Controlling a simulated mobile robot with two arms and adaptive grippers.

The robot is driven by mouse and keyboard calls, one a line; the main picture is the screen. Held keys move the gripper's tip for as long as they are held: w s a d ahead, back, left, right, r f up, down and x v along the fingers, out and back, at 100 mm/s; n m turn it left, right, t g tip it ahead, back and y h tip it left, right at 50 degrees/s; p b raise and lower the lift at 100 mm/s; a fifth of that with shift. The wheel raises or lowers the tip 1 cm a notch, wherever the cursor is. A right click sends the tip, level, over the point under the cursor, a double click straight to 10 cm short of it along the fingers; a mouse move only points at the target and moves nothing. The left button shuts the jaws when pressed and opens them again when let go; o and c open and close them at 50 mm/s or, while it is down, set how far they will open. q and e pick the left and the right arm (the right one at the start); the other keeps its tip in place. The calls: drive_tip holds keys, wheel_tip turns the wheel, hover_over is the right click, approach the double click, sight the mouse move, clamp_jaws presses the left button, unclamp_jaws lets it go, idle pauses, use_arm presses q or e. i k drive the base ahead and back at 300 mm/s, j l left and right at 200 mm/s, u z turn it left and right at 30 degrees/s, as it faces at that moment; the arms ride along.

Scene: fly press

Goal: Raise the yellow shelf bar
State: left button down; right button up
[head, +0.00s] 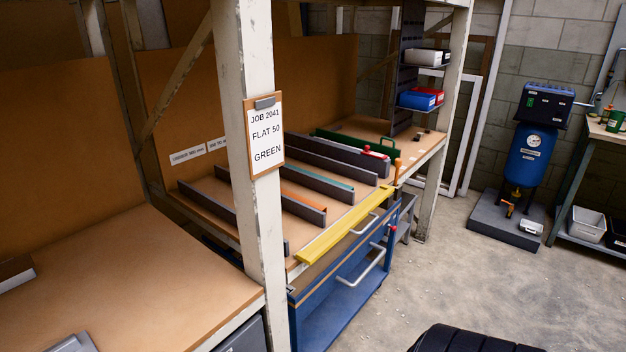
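The yellow shelf bar (345,225) lies low along the front edge of the wooden shelf (225,188), in front of the stored strips. It runs from beside the cream post up to the right. An orange-tipped upright piece (397,172) stands at its far right end. Whether the bar is latched there is too small to tell. Neither of my grippers is in view.
A cream post (258,225) with a job card (264,135) stands left of the bar. Below is a blue drawer cart (345,295) with protruding handles. A blue machine (528,150) stands back right. The concrete floor (440,275) between is clear.

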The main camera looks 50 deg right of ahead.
sight(312, 252)
drive_tip(key=z, duration=2)
